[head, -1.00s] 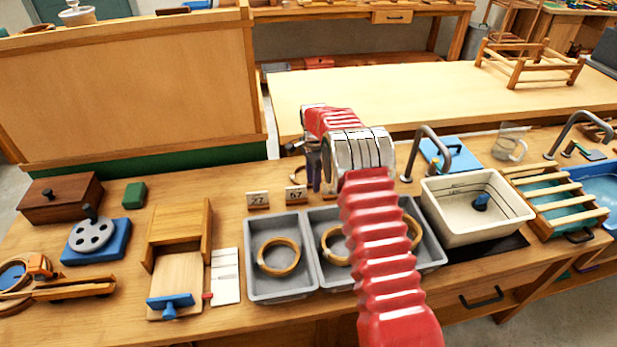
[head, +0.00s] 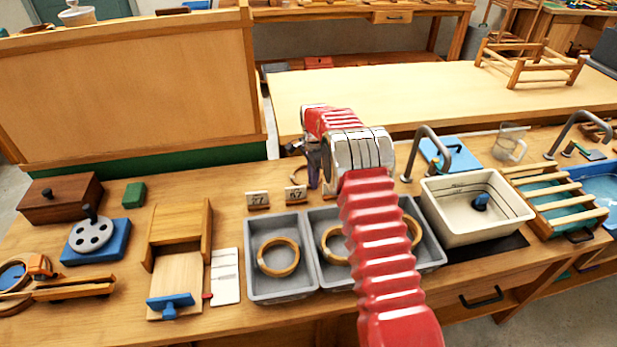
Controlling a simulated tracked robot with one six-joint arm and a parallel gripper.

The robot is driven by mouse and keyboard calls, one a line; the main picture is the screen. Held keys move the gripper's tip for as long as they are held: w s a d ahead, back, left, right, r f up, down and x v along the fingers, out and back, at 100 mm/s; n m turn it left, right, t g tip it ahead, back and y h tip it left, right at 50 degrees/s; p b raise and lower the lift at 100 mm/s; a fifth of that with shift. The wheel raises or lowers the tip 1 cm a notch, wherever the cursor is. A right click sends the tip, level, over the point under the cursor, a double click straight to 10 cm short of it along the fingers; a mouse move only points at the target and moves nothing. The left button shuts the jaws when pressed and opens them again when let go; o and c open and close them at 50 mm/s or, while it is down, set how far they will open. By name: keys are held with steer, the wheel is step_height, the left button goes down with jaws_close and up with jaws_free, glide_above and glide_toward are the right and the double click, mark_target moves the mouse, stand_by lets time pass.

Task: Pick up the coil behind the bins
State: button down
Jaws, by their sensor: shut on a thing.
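My gripper (head: 314,172) points down behind the grey bins, near two small number cards, partly hidden by my red arm. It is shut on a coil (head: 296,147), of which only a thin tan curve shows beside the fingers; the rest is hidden. The left grey bin (head: 250,286) holds one tan coil (head: 278,257). The grey bin (head: 432,246) to its right holds tan coil shapes, partly covered by my arm.
Number cards (head: 258,200) stand behind the bins. A cream basin (head: 455,232) with a grey tap (head: 418,150) is right of the bins. A wooden ramp box (head: 178,275) stands left. A tall wooden panel (head: 130,90) rises behind the bench's left side.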

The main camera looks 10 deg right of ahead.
stand_by(0.4)
step_height(320, 180, up, 10)
stand_by(0.6)
steer(key=shift+r, duration=0.1)
stand_by(0.4)
